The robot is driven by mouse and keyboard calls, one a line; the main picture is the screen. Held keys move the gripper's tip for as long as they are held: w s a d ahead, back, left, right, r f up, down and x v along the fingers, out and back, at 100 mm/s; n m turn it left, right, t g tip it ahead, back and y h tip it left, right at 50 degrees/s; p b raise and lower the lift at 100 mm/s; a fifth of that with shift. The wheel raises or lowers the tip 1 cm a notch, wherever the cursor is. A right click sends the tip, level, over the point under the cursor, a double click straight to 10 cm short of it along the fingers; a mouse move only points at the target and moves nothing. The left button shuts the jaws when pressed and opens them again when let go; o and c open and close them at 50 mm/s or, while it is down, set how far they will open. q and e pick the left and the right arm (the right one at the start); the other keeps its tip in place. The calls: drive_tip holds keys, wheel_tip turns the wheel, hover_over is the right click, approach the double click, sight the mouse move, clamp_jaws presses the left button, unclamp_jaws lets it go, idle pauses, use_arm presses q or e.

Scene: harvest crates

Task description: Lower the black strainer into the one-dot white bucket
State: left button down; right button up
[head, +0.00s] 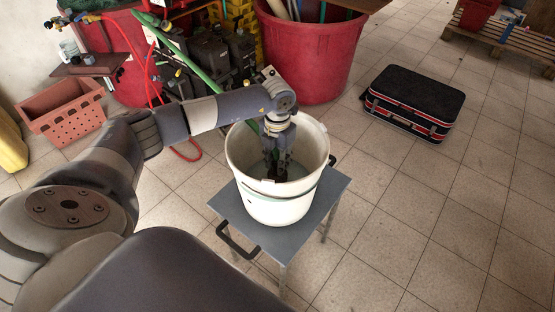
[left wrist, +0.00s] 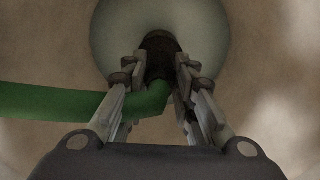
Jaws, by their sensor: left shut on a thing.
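The white bucket (head: 270,208) stands upright on a small grey table; I cannot make out a dot on its wall. My left gripper (head: 279,163) reaches down inside the bucket's mouth. It is shut on the black strainer (left wrist: 160,58), whose dark body sits between the fingertips in the left wrist view. In the head view the strainer is mostly hidden by the fingers and bucket. A green hose (left wrist: 60,98) runs from the strainer to the left. I cannot tell whether the strainer touches the bucket's bottom. My right gripper is out of view.
The grey table (head: 323,200) has black handles. Behind it stand a large red tub (head: 315,55), dark canisters (head: 209,55) and a pink crate (head: 68,112). A black suitcase (head: 415,95) lies to the right. The tiled floor at right front is clear.

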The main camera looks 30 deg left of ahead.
sight(272, 174)
use_arm(q)
drive_tip(key=shift+f+b, duration=0.5)
drive_tip(key=shift+f, duration=0.15)
idle(0.7)
drive_tip(key=shift+f, duration=0.25)
drive_tip(key=shift+f+b, duration=0.7)
drive_tip(key=shift+f, duration=0.05)
drive_tip(key=shift+f+b, duration=0.65)
drive_tip(key=shift+f, duration=0.2)
idle(0.6)
drive_tip(key=c, duration=1.2)
unclamp_jaws()
drive_tip(key=shift+c, duration=0.2)
